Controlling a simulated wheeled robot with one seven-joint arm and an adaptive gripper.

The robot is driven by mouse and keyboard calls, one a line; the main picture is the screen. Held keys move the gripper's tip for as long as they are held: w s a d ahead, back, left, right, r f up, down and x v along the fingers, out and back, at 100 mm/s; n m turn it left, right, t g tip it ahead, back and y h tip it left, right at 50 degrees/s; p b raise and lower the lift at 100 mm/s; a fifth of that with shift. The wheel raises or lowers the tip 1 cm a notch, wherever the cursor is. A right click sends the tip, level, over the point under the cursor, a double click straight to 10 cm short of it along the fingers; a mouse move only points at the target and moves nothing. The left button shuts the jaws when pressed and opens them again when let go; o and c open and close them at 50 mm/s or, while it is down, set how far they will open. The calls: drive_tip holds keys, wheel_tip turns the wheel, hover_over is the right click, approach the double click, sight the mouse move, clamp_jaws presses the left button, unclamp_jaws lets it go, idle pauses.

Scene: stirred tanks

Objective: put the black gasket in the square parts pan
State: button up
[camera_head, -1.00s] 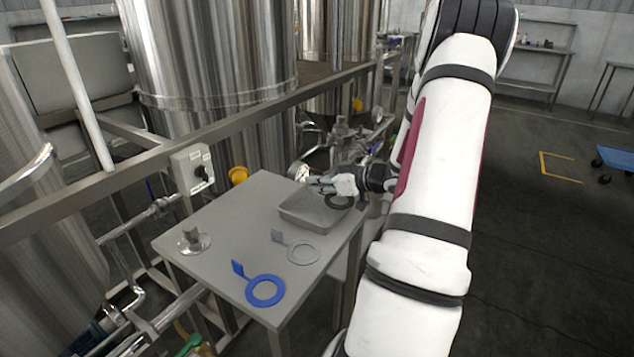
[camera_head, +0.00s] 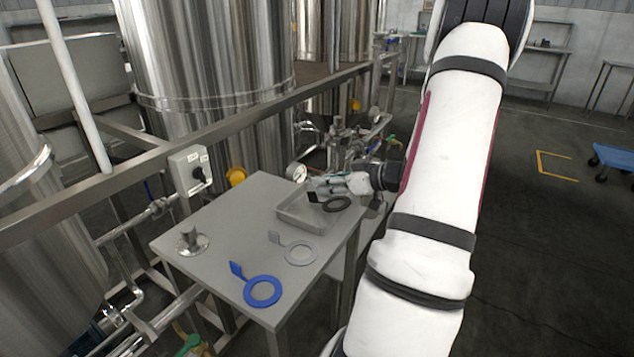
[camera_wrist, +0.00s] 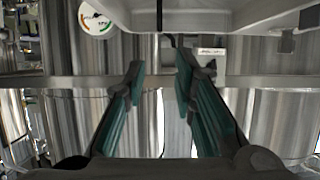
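The black gasket (camera_head: 337,204), a flat ring with a tab, shows in the head view at the right part of the square parts pan (camera_head: 289,217). It looks to be within or over the pan; whether it lies flat on the bottom or rests on the right wall I cannot tell. My gripper (camera_head: 318,184) is just above and behind it, coming in from the right. In the wrist view my gripper (camera_wrist: 160,66) has its teal fingers apart with nothing clearly held between them. A pale metal underside, possibly the pan or table, fills the top there.
A grey gasket (camera_head: 299,252) and a blue gasket (camera_head: 262,291) lie on the steel table (camera_head: 215,255). A metal fitting (camera_head: 192,243) stands at its left. A pressure gauge (camera_head: 296,172), pipes and steel tanks (camera_head: 205,80) are behind the table.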

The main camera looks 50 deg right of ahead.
drive_tip(key=p+v, duration=0.1)
drive_tip(key=v, duration=0.6)
drive_tip(key=w+a+r+g+h, duration=0.25)
drive_tip(key=w+r+h, duration=0.25)
drive_tip(key=w+r, duration=0.45)
drive_tip(key=a+r+m+g+h, duration=0.2)
drive_tip(key=a+r+g+h, duration=0.1)
drive_tip(key=a+r, duration=0.4)
drive_tip(key=s+a+f+g+y, duration=0.1)
drive_tip(key=s+a+y, duration=0.1)
drive_tip(key=s+a, duration=0.5)
drive_tip(key=s+a+f+g+y, duration=0.1)
drive_tip(key=s+a, duration=0.6)
drive_tip(key=a, duration=0.7)
drive_tip(key=s+a+f+n+g+y, duration=0.1)
drive_tip(key=s+a+f+g+y, duration=0.1)
drive_tip(key=s+a, duration=0.5)
drive_tip(key=a+g+y, duration=0.1)
drive_tip(key=a+y, duration=0.1)
drive_tip(key=a, duration=0.2)
drive_tip(key=shift+a, duration=0.2)
drive_tip(key=shift+s+g, duration=0.1)
drive_tip(key=shift+g, duration=0.15)
